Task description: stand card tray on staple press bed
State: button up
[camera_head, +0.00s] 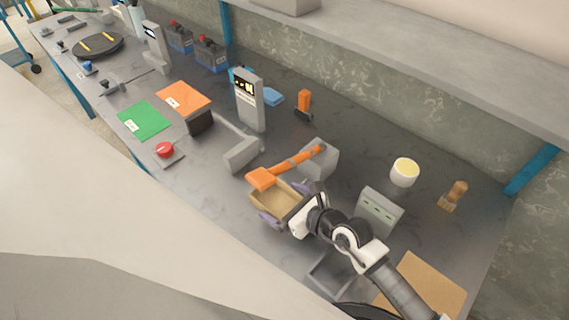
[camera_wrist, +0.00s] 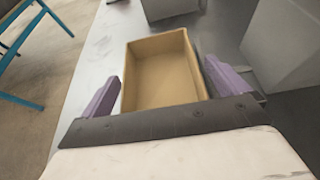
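The card tray (camera_head: 278,203) is an open tan box below the orange arm of the staple press. It shows large in the wrist view (camera_wrist: 160,75), empty inside. My gripper (camera_head: 285,204) has its purple fingers on opposite sides of the tray; they also flank it in the wrist view (camera_wrist: 163,80). The left finger is close to the wall, and a dark strip lies beside the right one. Firm contact is not clear. The staple press (camera_head: 318,160) is a grey block with an orange lever whose end overlaps the tray's far corner in the head view. Its bed cannot be made out clearly.
A grey block (camera_head: 243,155), a grey display post (camera_head: 249,100) and a red button (camera_head: 165,149) stand on the bench. A grey panel box (camera_head: 379,210) and a cream-topped cup (camera_head: 404,172) are to the right. The bench's front edge runs close by.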

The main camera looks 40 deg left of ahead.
jog(key=shift+r, duration=0.1)
jog(key=b+v, duration=0.2)
jog(key=v, duration=0.5)
jog(key=shift+d+r+b, duration=0.15)
jog(key=shift+d+b, duration=0.1)
jog(key=shift+b, duration=0.05)
jog(key=shift+s, duration=0.1)
